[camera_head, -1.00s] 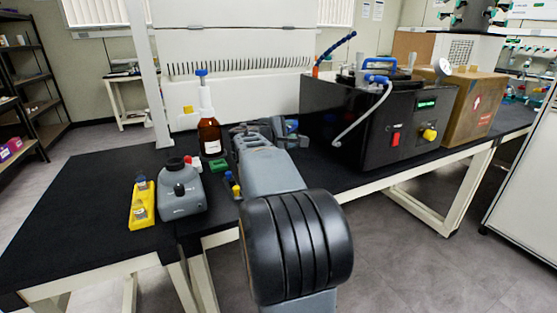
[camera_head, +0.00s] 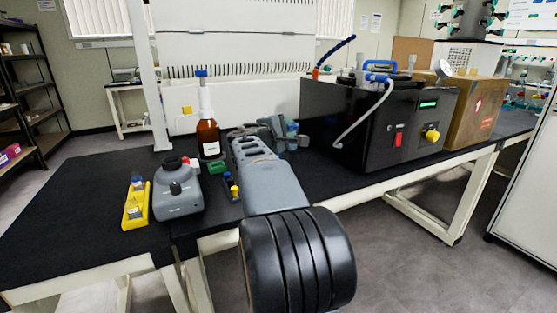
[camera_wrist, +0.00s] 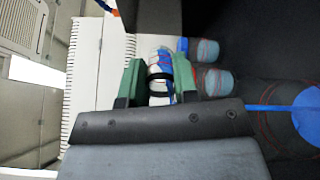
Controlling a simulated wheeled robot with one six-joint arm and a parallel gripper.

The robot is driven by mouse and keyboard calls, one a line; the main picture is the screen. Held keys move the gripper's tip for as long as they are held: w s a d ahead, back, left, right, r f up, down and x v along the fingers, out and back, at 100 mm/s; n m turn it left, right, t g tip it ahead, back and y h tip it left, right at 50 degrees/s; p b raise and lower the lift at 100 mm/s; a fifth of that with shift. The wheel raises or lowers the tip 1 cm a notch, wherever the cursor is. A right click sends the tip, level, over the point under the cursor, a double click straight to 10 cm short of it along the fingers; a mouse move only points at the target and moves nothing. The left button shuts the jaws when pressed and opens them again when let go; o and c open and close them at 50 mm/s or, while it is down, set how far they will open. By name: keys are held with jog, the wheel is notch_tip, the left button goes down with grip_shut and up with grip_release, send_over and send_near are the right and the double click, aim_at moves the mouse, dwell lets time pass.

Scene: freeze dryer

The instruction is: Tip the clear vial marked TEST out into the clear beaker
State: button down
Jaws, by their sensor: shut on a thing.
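My gripper's green fingertips (camera_wrist: 158,84) are closed on a small clear vial (camera_wrist: 160,62) with blue and black on it, in the wrist view. Its TEST mark cannot be read. In that turned view, bluish see-through vessels with red lines (camera_wrist: 208,52) lie just right of the gripper; a larger one (camera_wrist: 300,112) is at the right edge. I cannot tell for sure which is the clear beaker. In the head view, my arm hides the held vial and most of the gripper; bluish glassware (camera_head: 291,128) shows just beyond it.
A brown bottle (camera_head: 208,138), a grey mixer-like device (camera_head: 178,196) and a yellow rack (camera_head: 135,209) stand left of my arm. Small blue and yellow items (camera_head: 231,186) lie close by it. A black machine (camera_head: 375,115) with a hose stands right.

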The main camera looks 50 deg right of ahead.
jog(key=shift+a+h+b, duration=0.1)
jog(key=shift+h+b, duration=0.5)
jog(key=shift+b, duration=1.5)
